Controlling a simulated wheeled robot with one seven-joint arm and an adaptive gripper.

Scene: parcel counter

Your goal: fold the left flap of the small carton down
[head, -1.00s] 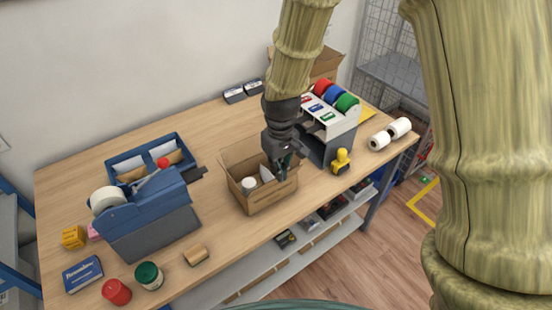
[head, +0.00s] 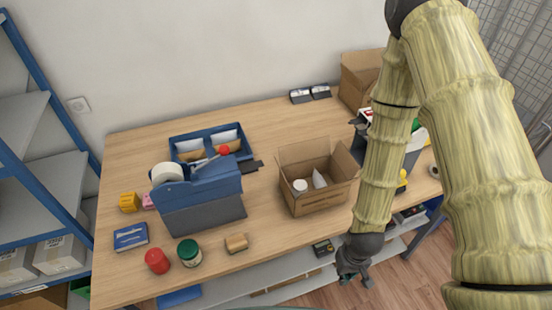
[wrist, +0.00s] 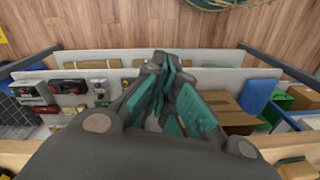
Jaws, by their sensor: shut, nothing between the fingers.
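The small carton (head: 325,200) stands open-topped on the table, right of its middle. A white cup-like item (head: 300,185) and a white pointed item (head: 319,180) show inside it. A back flap (head: 303,150) stands up and another flap (head: 346,162) stands up at the right. I cannot tell clearly how its left flap lies. My gripper (head: 355,278) is shut and empty, beyond the table's front edge, to the right of and nearer than the carton.
A blue tape dispenser (head: 200,198) and blue tray (head: 185,140) stand left of the carton. A label-roll stand, partly hidden by my arm, is right of it. A large carton (head: 360,75) stands at the back. Shelves (wrist: 215,75) with goods lie below my gripper.

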